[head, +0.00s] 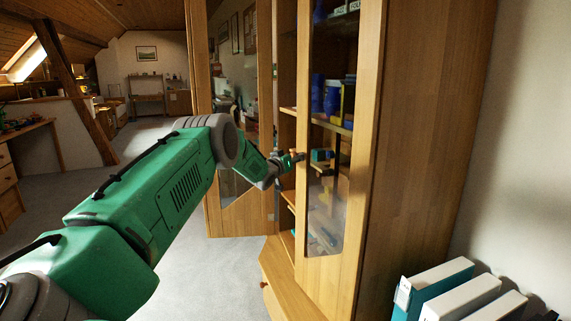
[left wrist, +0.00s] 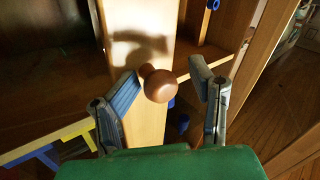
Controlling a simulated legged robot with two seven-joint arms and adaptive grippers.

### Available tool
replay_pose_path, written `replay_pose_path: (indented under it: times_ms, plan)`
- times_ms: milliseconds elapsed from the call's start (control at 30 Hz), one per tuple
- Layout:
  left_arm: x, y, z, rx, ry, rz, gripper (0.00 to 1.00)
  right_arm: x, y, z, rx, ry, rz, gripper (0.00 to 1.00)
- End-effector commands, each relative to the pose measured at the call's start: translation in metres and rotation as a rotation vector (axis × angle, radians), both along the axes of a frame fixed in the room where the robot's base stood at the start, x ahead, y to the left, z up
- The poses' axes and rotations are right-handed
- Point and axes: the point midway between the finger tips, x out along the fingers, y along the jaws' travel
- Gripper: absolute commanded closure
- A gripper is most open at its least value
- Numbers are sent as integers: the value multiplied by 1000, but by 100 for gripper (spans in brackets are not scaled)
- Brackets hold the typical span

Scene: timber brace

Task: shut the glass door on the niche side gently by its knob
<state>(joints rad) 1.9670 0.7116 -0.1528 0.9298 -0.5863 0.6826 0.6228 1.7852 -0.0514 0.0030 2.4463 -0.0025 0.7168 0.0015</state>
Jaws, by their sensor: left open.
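The glass door (head: 370,130) on the right of the wooden cabinet has a tall pane with shelves showing through it. I cannot tell from these views whether it is fully shut or slightly ajar. Its round brown knob (head: 298,155) is on the left stile and shows large in the left wrist view (left wrist: 160,86). My left gripper (head: 290,162) is at the knob. In the left wrist view the two fingers (left wrist: 163,72) stand apart, one on each side of the knob, with no clear grip on it. My right gripper is in neither view.
Another glass door (head: 199,110) stands wide open on the left. Blue containers (head: 331,97) sit on the shelf behind the glass. White and teal binders (head: 440,285) stand at the lower right by the wall. Grey carpet (head: 205,275) is clear in front.

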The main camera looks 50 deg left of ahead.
Motion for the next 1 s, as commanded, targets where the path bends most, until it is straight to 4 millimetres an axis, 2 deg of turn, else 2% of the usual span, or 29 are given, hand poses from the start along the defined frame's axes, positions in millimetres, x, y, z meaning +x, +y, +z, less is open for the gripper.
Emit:
replay_pose_path:
  times_ms: [600,800,1000]
  plan:
    - [-86,-33,0,-2,0,3,51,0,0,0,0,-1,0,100]
    - [-101,-39,0,-1,0,3,51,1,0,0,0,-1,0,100]
    - [-104,-40,-1,0,0,3,51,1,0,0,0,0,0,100]
